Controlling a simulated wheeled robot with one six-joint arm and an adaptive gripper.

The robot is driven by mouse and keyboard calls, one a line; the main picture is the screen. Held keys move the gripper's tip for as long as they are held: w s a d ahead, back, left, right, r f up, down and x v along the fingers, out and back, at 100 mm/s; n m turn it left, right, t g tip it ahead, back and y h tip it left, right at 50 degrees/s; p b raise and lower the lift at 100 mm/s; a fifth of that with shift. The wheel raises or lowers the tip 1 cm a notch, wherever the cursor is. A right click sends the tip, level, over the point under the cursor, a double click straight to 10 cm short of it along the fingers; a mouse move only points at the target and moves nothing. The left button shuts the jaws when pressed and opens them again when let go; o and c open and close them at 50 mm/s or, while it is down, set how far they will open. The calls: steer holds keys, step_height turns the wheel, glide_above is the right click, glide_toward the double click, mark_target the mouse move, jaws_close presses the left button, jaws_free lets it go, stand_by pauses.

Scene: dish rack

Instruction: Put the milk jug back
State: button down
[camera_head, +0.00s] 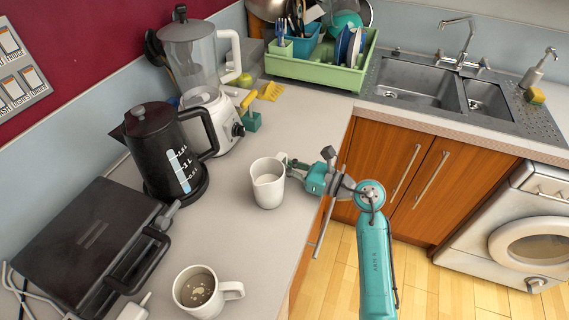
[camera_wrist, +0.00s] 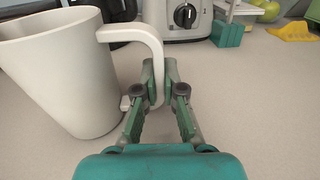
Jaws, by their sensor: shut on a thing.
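The white milk jug (camera_head: 267,184) is upright at the right part of the counter, beside the counter's front edge. My gripper (camera_head: 288,166) reaches it from the right, at its handle side. In the wrist view the jug (camera_wrist: 58,75) fills the left side, and its handle runs down between the fingertips of my gripper (camera_wrist: 160,88). The fingers are shut on the handle. The jug's base looks on or very close to the counter; I cannot tell which.
A mug of drink (camera_head: 201,290) stands at the front. A black kettle (camera_head: 168,150), a blender (camera_head: 205,80) and a black grill (camera_head: 90,235) line the wall. A green dish rack (camera_head: 315,72) stands by the sink (camera_head: 420,80). The counter between jug and rack is mostly clear.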

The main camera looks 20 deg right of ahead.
steer(key=shift+f, duration=0.15)
steer(key=c, duration=1.2)
jaws_free()
steer(key=c, duration=0.4)
steer(key=v, duration=1.5)
stand_by(0.8)
stand_by(0.4)
